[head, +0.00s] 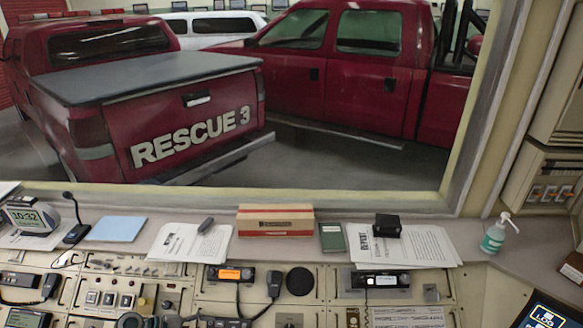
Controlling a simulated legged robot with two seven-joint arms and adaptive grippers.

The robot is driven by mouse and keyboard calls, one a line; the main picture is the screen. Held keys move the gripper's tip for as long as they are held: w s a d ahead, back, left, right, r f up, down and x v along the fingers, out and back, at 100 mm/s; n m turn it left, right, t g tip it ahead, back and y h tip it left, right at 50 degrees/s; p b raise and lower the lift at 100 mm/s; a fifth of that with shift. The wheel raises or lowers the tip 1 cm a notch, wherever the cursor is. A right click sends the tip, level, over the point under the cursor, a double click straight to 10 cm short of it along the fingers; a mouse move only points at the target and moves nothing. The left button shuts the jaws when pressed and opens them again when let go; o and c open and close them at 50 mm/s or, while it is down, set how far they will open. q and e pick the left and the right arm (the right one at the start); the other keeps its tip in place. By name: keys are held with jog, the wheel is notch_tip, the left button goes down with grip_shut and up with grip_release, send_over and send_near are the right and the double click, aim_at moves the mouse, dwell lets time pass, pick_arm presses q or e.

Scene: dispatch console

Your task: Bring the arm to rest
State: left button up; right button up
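Neither of my arms nor my grippers can be made out in the head view. The dispatch console (200,302) runs along the bottom of the view, with its panels of buttons, radios and microphones. The grey ledge (480,250) behind it lies under a large window. A radio with a lit orange display (231,273) sits left of the middle, and a second radio (380,281) sits to its right.
On the ledge stand a clock (27,216), a desk microphone (76,232), blue paper (116,229), a stapler-like object (206,225), a red-and-tan box (275,221), a green booklet (332,238), a black box (387,226) and a pump bottle (494,238).

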pick_arm(q)
jog(key=s+d+f+m+y, duration=0.1)
jog(key=s+d+f+m, duration=0.1)
jog(key=s+f, duration=0.2)
jog(key=s+d+f+m+g+y, duration=0.1)
jog(key=s+d+f+m+y, duration=0.1)
jog(key=s+f, duration=0.3)
jog(key=s+d+f+m+y, duration=0.1)
jog(key=s+d+f+m, duration=0.3)
jog(key=shift+s+f+g+y, duration=0.2)
jog(key=shift+s+g+y, duration=0.1)
jog(key=shift+s, duration=0.05)
jog(key=s+a+m+t+y, duration=0.1)
jog(key=s+a+m+y, duration=0.15)
jog(key=s, duration=0.45)
jog(key=s+a+m+y, duration=0.1)
jog(key=s+m+y, duration=0.25)
jog(key=s, duration=0.25)
notch_tip(320, 180, down, 25)
jog(key=s+g, duration=0.1)
jog(key=s, duration=0.1)
jog(key=s+a+f+g, duration=0.1)
jog(key=s+a+f, duration=0.2)
jog(key=s+f, duration=1.3)
jog(key=shift+s+f+y, duration=0.3)
jog(key=shift+s+y, duration=0.1)
jog(key=shift+s, duration=0.45)
